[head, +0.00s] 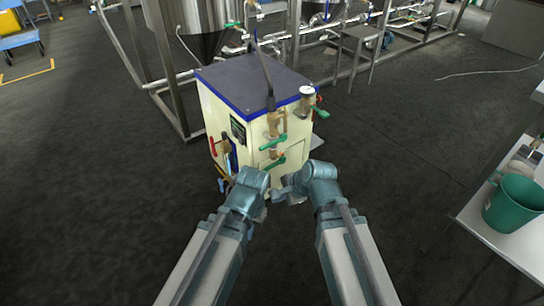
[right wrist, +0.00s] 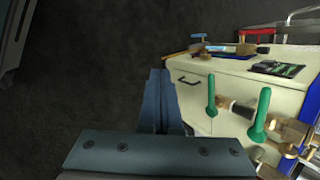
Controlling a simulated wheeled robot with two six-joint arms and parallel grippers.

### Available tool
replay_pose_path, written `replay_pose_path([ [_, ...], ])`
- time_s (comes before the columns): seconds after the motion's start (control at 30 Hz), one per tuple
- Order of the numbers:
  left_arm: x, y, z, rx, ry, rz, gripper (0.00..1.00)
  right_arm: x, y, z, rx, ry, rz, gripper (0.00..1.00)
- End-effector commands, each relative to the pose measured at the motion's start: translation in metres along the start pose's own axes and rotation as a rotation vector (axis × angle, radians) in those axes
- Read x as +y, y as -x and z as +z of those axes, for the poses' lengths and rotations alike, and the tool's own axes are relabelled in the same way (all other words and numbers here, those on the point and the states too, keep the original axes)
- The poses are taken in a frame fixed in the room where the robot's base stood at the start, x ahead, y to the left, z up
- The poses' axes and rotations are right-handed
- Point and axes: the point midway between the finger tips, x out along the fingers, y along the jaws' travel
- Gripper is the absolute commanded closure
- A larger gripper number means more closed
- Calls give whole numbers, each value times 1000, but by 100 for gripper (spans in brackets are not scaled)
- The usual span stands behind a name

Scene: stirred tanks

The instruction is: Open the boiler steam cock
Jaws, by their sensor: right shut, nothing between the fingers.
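The boiler (head: 215,108) is a cream box with a dark, blue-edged top, standing ahead of my arms. Green-handled cocks show on its front: an upper handle (head: 272,143), a lower handle (head: 272,165) and one at the top right corner (head: 320,113). I cannot tell which is the steam cock. In the right wrist view two green levers (right wrist: 211,97) (right wrist: 261,115) stand out from brass fittings. My right gripper (right wrist: 160,100) is shut and empty, beside the nearer lever and apart from it. My left gripper (head: 262,212) is low before the boiler; its fingers are mostly hidden.
A red handle (head: 212,147) is on the boiler's left side. A dark hose (head: 265,70) rises above its top. Steel tanks (head: 190,25) and pipework stand behind. A green bucket (head: 515,203) sits on a white table (head: 480,220) at right. The floor on both sides is clear.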

Motion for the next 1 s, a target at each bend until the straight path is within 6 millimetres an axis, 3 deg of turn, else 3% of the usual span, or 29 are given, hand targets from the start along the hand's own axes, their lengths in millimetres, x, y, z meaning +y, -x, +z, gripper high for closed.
replay_pose_path([
  [0.3,2,-20,-1,1,2,1,100,-52,11,-35,-163,-798,-293,100],
  [0.5,3,-25,-2,1,3,1,100,-71,23,-53,-271,-1114,-391,100],
  [0.7,3,-27,-2,1,3,1,100,-78,28,-61,-322,-1239,-425,100],
  [1.0,3,-26,-2,1,3,1,100,-79,29,-61,-326,-1250,-427,100],
])
